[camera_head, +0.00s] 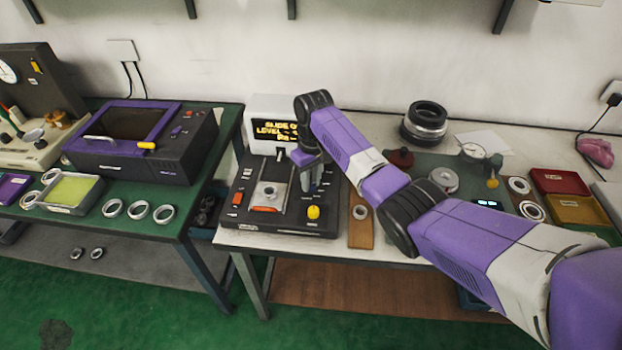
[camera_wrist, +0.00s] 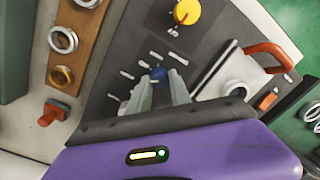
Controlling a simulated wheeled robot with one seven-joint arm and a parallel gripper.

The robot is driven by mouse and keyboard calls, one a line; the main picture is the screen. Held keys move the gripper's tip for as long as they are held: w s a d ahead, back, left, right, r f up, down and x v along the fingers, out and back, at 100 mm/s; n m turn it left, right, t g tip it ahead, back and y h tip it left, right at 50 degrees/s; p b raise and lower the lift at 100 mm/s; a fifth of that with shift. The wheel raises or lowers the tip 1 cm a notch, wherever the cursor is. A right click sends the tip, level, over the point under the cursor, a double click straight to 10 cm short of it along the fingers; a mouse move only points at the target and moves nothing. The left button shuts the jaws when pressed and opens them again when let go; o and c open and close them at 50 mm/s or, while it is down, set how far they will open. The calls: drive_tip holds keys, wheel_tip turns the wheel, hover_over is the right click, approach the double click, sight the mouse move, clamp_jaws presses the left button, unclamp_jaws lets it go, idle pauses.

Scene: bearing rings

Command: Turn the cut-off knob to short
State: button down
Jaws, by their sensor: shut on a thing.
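The dark control box (camera_head: 285,222) stands at the left end of the white table, with a screen of yellow text (camera_head: 277,129) behind it. My gripper (camera_head: 311,188) points down over the right part of its panel. In the wrist view my gripper (camera_wrist: 161,88) is shut on a small blue knob (camera_wrist: 160,73), and only the knob's end shows between the fingertips. Short white labels fan out around the knob, too small to read. A yellow knob (camera_head: 313,212) sits on the panel near its front right corner and also shows in the wrist view (camera_wrist: 186,12).
A metal ring (camera_wrist: 236,90) sits on the box's light plate, beside a red handle (camera_wrist: 268,54) and an orange switch (camera_head: 265,209). A wooden strip (camera_head: 361,236) with rings lies right of the box. The green bench (camera_head: 190,222) stands left, across a gap.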

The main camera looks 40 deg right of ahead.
sight(311, 183)
drive_tip(key=shift+n, duration=0.5)
drive_tip(key=c, duration=1.2)
unclamp_jaws()
wheel_tip(311, 183, up, 8)
drive_tip(key=shift+d+f+b, duration=0.1)
drive_tip(key=shift+d+b, duration=0.05)
drive_tip(key=shift+b, duration=0.15)
